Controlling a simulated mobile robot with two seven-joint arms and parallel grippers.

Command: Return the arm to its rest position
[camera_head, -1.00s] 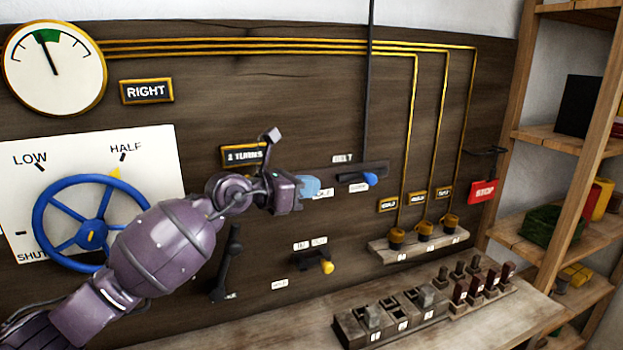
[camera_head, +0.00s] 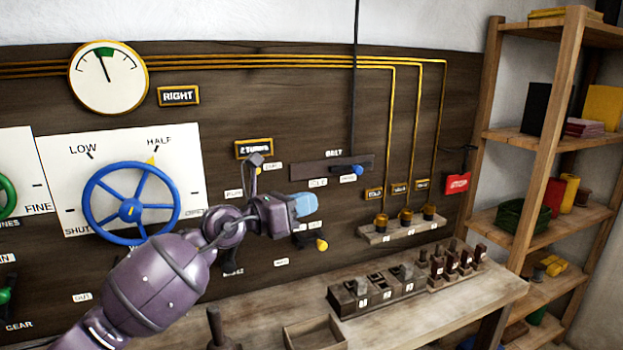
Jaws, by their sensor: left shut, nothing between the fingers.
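My left arm reaches in from the lower left of the head view. Its gripper (camera_head: 304,205), with pale blue fingertips, is shut and empty. It hangs in front of the dark wooden control panel (camera_head: 300,95), just left of a lever with a yellow knob (camera_head: 321,245). I cannot tell how far it is from the panel. The arm hides part of the panel labels and levers behind it. My right gripper does not show.
A blue handwheel (camera_head: 129,211) is left of the arm, its yellow pointer near HALF. A blue-knobbed belt lever (camera_head: 357,171) is right of the gripper. The bench (camera_head: 455,300) below holds a block of weights (camera_head: 385,291) and an open box (camera_head: 315,334). Wooden shelves (camera_head: 545,138) stand right.

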